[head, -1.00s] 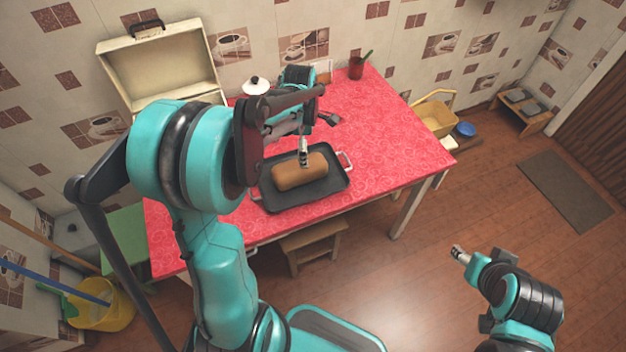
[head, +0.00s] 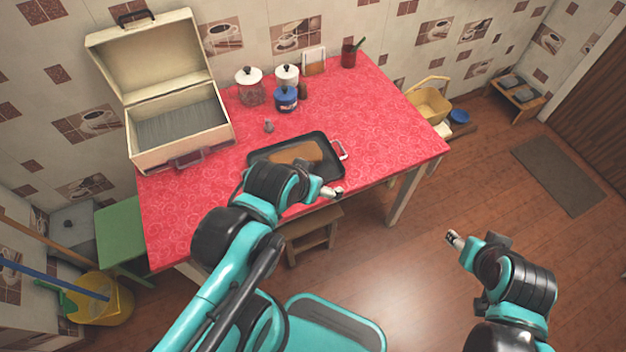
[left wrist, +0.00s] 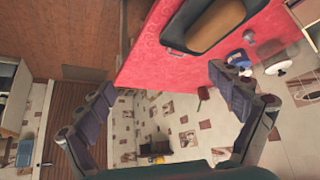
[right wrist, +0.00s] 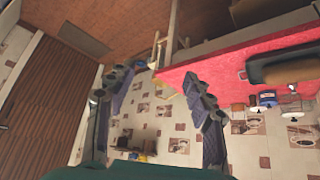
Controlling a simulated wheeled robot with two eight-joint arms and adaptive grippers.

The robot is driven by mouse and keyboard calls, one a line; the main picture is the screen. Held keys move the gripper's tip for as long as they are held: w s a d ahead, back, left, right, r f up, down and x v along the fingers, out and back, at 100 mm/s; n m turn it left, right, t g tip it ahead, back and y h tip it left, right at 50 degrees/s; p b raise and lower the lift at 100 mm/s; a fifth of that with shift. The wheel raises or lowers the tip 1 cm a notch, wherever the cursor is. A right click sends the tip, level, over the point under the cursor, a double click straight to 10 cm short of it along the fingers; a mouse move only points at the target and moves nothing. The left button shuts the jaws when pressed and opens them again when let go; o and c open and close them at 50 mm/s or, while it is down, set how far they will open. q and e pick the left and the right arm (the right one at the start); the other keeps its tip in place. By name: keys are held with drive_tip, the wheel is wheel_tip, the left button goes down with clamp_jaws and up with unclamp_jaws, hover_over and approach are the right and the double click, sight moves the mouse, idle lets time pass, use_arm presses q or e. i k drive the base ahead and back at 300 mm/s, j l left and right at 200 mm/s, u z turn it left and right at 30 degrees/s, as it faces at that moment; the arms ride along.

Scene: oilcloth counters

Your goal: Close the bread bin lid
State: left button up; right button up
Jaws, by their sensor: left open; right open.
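The bread bin (head: 180,132) is a cream box at the back left of the red table. Its lid (head: 155,55) stands open, tilted up toward the wall, with a dark handle at its top. The bin's ribbed grey inside shows and looks empty. My left gripper (head: 335,193) is open and empty near the table's front edge, right of the bin and in front of the tray; its spread fingers show in the left wrist view (left wrist: 165,125). My right gripper (head: 453,238) is open over the floor to the right of the table, with spread fingers in the right wrist view (right wrist: 160,110).
A dark tray (head: 330,168) with a brown loaf (head: 295,153) lies mid-table, partly behind my left arm. Behind it stand a glass jar (head: 249,90), a white-lidded jar (head: 287,76), a blue jar (head: 286,99) and a red cup (head: 349,56). The table's right part is clear.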

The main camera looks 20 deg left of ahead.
sight(140, 60)
drive_tip(key=u, duration=1.9)
